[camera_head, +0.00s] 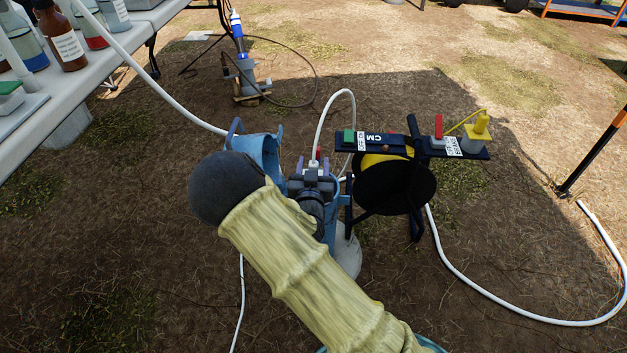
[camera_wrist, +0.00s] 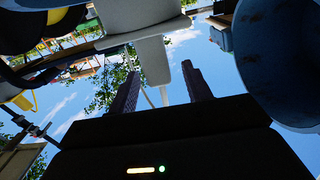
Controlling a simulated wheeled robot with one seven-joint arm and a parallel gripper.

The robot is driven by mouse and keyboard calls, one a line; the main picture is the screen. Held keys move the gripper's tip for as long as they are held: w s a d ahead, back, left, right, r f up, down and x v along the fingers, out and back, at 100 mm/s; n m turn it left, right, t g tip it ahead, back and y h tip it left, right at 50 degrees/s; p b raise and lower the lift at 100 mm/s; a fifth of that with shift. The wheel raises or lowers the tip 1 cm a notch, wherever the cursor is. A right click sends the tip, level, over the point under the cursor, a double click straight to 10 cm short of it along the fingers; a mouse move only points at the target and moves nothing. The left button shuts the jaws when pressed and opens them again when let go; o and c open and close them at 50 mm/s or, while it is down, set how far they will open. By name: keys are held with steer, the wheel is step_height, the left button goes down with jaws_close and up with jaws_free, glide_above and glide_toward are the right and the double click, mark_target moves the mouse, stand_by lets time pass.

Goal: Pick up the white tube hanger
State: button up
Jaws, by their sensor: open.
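In the wrist view, a white piece (camera_wrist: 142,25), which looks like the white tube hanger, hangs down from the top of the picture. Its narrow lower end reaches toward the space between the two dark fingers of my gripper (camera_wrist: 162,82). The fingers are apart with sky showing between them, and nothing is clearly held. Whether they touch the white piece I cannot tell. In the head view, my gripper (camera_head: 314,178) is over the blue well casing (camera_head: 329,222), and my arm partly covers it. A small white part (camera_head: 317,165) shows just beyond the gripper; the rest is hidden.
The open blue casing lid (camera_head: 264,148) is close on the left. A cable reel (camera_head: 395,186) with a control panel stands close on the right. White tubing (camera_head: 330,105) arches behind the gripper. A table (camera_head: 95,75) with bottles is at upper left. Bare ground lies in front.

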steer(key=shift+w+f+b, duration=0.15)
steer(key=shift+w+b, duration=0.3)
steer(key=shift+w, duration=0.9)
jaws_close()
